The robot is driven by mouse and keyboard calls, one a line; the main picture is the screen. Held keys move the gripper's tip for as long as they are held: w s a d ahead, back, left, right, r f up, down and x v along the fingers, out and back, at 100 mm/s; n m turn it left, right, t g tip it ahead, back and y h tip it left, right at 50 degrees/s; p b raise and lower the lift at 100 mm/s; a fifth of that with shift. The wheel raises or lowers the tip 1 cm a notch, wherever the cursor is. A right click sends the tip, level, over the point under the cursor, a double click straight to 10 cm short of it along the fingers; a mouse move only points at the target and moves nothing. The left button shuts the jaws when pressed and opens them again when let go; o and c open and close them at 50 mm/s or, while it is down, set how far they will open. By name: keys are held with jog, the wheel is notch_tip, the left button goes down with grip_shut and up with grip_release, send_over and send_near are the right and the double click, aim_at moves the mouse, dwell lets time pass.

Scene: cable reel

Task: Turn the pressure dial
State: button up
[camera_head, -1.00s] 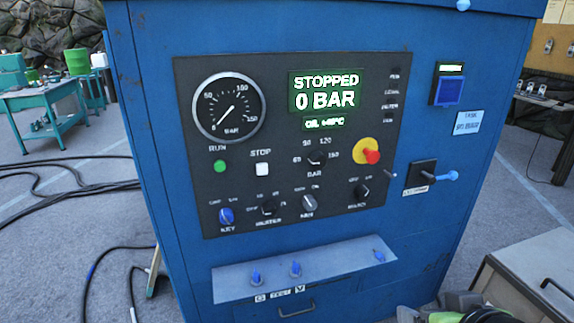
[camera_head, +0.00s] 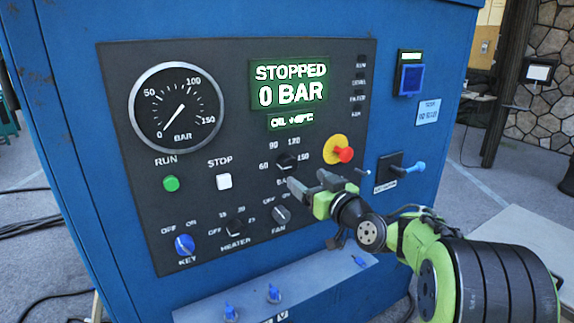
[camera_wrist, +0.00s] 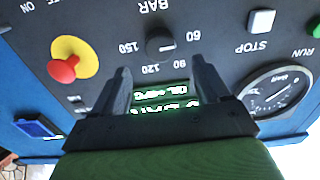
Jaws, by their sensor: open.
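The pressure dial (camera_head: 287,162) is a black knob on the dark control panel, ringed by the marks 60, 90, 120 and 150, with BAR below. In the wrist view the dial (camera_wrist: 159,44) appears upside down, just beyond and between my fingertips, apart from them. My gripper (camera_head: 308,183) is open and empty, in front of the panel just below and right of the dial; its fingers also show in the wrist view (camera_wrist: 162,72). The display (camera_head: 290,84) reads STOPPED, 0 BAR. The round gauge (camera_head: 176,107) has its needle near 0.
A red and yellow emergency button (camera_head: 342,153) sticks out right of the dial, close to my gripper. A green RUN button (camera_head: 171,183) and white STOP button (camera_head: 224,181) are to the left. KEY (camera_head: 184,245), HEATER (camera_head: 235,228) and FAN (camera_head: 281,214) knobs sit below.

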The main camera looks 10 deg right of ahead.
aim_at(291, 167)
jog(key=p+x, duration=0.1)
jog(key=x, duration=0.7)
jog(key=shift+w+a, duration=0.15)
jog(key=shift+w, duration=0.2)
jog(key=c, duration=1)
jog(key=shift+f+m, duration=0.1)
jog(key=shift+m, duration=0.2)
jog(key=m, duration=0.5)
jog(key=shift+m, duration=0.3)
jog(key=m+p, duration=0.1)
jog(key=m, duration=0.4)
jog(key=shift+m, duration=0.4)
jog(key=shift+f, duration=0.1)
jog(key=o, duration=1)
